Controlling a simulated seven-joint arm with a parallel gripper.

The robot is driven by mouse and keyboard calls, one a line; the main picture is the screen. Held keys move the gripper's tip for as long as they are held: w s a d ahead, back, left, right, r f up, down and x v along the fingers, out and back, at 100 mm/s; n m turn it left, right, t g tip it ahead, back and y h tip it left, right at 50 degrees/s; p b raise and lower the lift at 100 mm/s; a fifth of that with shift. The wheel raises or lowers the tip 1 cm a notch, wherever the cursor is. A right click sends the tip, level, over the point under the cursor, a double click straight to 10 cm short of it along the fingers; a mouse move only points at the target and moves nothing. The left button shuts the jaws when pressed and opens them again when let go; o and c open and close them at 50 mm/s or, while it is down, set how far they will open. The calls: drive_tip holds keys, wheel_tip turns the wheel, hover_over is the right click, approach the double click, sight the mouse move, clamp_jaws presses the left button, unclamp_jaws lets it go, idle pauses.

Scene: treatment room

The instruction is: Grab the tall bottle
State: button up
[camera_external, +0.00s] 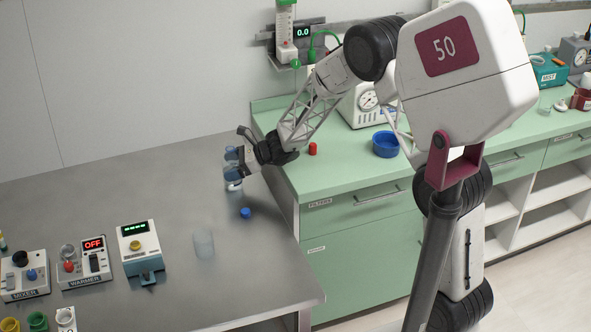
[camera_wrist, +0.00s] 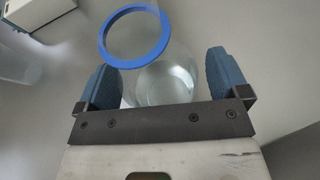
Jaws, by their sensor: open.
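A clear glass bottle (camera_wrist: 165,82) with a blue ring at its mouth (camera_wrist: 135,64) stands between my gripper's fingers in the wrist view. Its mouth leans toward the upper left of that picture, and clear liquid seems to be inside. My gripper (camera_wrist: 163,72) is open, with one blue finger pad on each side of the bottle. I cannot tell whether either pad touches it.
A small blue cap (camera_external: 245,213) and a clear beaker (camera_external: 203,244) are on the grey table (camera_external: 120,185). A scale-like device (camera_external: 140,250), a warmer (camera_external: 85,262) and a mixer (camera_external: 24,276) stand at front left. The green counter (camera_external: 340,180) is close on the right.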

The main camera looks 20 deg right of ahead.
sight(236, 155)
drive_tip(key=c, duration=1.1)
drive_tip(key=shift+r, duration=0.4)
drive_tip(key=shift+r, duration=1.35)
drive_tip(key=shift+s+d+r, duration=0.25)
drive_tip(key=shift+s+d, duration=0.85)
drive_tip(key=shift+s, duration=1.25)
drive_tip(key=shift+s+d+r, duration=0.25)
drive_tip(key=shift+s+d, duration=0.9)
drive_tip(key=shift+s, duration=1.25)
drive_tip(key=shift+s+d+r, duration=0.25)
drive_tip(key=shift+s+d, duration=0.85)
drive_tip(key=shift+s, duration=1.25)
drive_tip(key=shift+s, duration=0.15)
